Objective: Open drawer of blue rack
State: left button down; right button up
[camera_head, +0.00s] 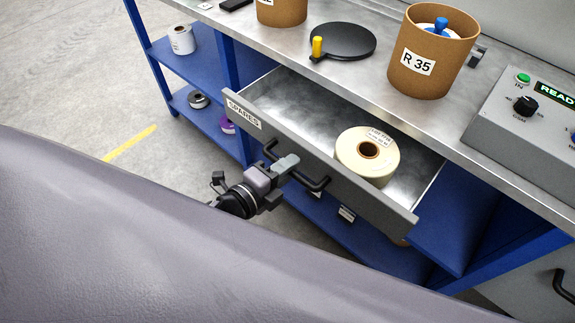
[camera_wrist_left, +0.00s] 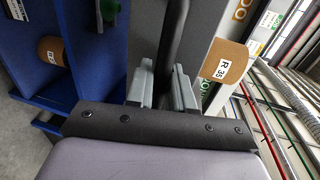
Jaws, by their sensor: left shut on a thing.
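The drawer (camera_head: 250,118), labelled SPARES, stands pulled out of the blue rack (camera_head: 228,62) under the metal worktop in the head view. A cream roll with a brown core (camera_head: 367,155) lies inside it toward the right. The drawer's black bar handle (camera_head: 314,184) runs along its front. My left gripper (camera_head: 286,165) is shut on this handle. In the left wrist view, the grey fingers (camera_wrist_left: 162,88) sit on both sides of the dark handle bar (camera_wrist_left: 174,40). My right gripper is in neither view.
On the worktop (camera_head: 290,75) stand a brown tub labelled R 35 (camera_head: 425,75), a black round plate with a yellow knob (camera_head: 343,41) and a grey control box (camera_head: 530,110). Blue shelves (camera_head: 195,62) hold small items at the left. Floor at the far left is clear.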

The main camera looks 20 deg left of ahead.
pick_arm(q)
jog(key=c, duration=1.2)
grip_release()
jog(key=shift+v, duration=3.6)
jog(key=s+f+n+g+y, duration=0.1)
jog(key=s+f+n, duration=0.1)
jog(key=n, duration=0.4)
jog(key=s+a+f+n+g+y+p, duration=0.1)
jog(key=s+f+n+g, duration=0.1)
jog(key=f+n, duration=0.2)
jog(key=s+a+f+n+g+y, duration=0.1)
jog(key=s+f+n, duration=0.2)
jog(key=n, duration=0.6)
jog(key=shift+f+n+p, duration=0.35)
jog(key=shift+f+n, duration=0.05)
jog(key=shift+f, duration=0.05)
